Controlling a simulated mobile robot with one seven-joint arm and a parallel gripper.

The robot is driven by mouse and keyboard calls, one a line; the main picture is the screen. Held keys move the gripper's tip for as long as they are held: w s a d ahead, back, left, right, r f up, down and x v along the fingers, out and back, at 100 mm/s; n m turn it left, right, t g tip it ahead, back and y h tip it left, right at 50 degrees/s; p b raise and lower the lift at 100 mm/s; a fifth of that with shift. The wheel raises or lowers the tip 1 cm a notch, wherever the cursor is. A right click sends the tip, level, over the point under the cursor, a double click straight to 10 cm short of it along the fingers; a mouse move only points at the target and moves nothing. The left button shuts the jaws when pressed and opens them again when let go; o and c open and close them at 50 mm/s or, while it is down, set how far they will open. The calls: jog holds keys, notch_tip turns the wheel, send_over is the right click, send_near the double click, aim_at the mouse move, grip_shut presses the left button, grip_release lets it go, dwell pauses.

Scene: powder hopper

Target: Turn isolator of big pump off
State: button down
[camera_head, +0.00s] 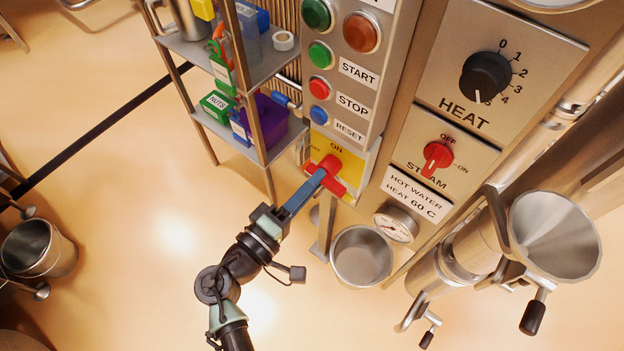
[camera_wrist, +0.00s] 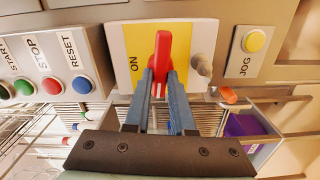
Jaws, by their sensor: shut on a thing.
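The isolator is a red handle (camera_head: 329,163) on a yellow plate (camera_head: 351,163) below the push buttons in the head view. The word ON is printed on the plate above the handle. In the wrist view the red handle (camera_wrist: 162,50) stands in the middle of the yellow plate (camera_wrist: 138,42), with ON to its left. My gripper (camera_head: 317,181) reaches up to the handle from the lower left. In the wrist view my gripper's blue fingers (camera_wrist: 163,82) are on either side of the handle's lower part, shut on it. The fingers hide part of the handle.
Above the plate are START, STOP and RESET buttons (camera_head: 319,116). A steam knob (camera_head: 437,157) and a heat knob (camera_head: 485,77) are on the right. A shelf (camera_head: 275,65) with boxes stands at left. A metal bucket (camera_head: 362,258) is below the panel.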

jog(key=shift+n, duration=0.8)
jog(key=c, duration=0.8)
grip_release()
jog(key=shift+o, duration=0.2)
jog(key=v, duration=1.3)
